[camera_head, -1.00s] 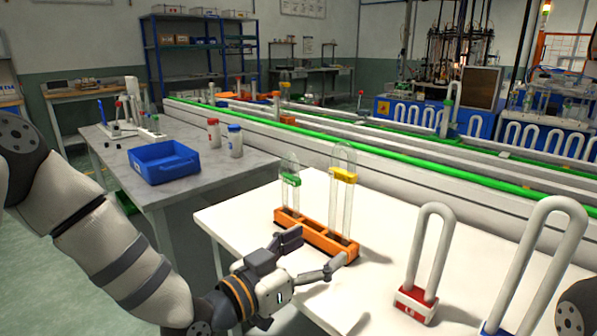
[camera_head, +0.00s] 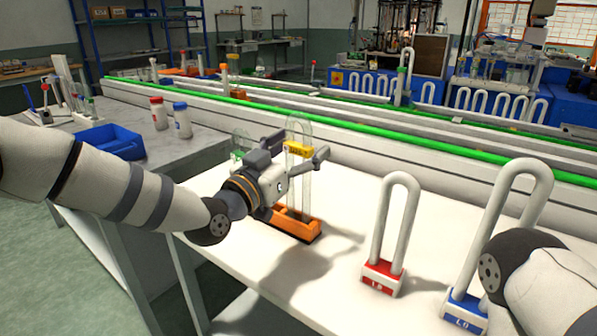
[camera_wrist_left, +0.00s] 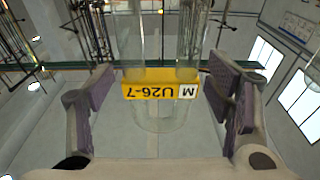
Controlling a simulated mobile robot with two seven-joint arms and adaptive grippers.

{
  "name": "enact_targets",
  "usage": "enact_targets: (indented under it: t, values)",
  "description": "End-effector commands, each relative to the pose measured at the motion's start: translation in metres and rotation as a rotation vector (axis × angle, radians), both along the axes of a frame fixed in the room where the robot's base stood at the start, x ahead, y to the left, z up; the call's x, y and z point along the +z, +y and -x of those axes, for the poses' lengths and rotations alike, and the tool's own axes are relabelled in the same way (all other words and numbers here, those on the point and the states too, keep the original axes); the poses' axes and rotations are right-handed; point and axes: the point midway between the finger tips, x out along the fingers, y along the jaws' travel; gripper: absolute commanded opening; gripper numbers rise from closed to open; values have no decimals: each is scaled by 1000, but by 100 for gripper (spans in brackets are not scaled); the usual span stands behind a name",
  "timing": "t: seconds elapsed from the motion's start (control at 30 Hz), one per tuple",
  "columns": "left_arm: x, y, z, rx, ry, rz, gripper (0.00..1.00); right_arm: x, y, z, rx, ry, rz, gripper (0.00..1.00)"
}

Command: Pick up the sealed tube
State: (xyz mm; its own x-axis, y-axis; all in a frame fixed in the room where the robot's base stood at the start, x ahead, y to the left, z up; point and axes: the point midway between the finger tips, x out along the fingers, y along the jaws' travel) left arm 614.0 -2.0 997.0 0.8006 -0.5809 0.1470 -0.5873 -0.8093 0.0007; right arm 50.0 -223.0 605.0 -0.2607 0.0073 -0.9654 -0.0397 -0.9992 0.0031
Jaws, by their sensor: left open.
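A clear glass U-shaped tube with a yellow label (camera_head: 298,149) stands upright in an orange rack (camera_head: 298,229) on the white table. A second glass tube with a green label (camera_head: 240,152) stands behind my left arm, mostly hidden. My left gripper (camera_head: 297,157) is open, with its fingers on either side of the yellow-labelled tube near the label. In the left wrist view the yellow label (camera_wrist_left: 160,90), printed U26-7, lies between the two spread fingers, with gaps on both sides. The right gripper is out of view.
A white U-shaped piece on a red base (camera_head: 381,277) and one on a blue base (camera_head: 465,308) stand to the right. A blue bin (camera_head: 108,143) and two bottles are on the grey bench. A conveyor with a green rail (camera_head: 390,151) runs behind.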

Motion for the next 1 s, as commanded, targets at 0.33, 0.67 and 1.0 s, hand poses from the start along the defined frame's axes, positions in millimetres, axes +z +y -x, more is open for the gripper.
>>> enact_targets:
  t: [0.33, 0.67, 1.0]
  values:
    - [2, 1, 1, 0, -2, 0, 26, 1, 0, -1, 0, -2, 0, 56]
    - [4, 1, 1, 0, -4, 1, 19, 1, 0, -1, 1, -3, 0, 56]
    - [70, -3, 26, -3, -18, 0, 19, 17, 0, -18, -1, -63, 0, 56]
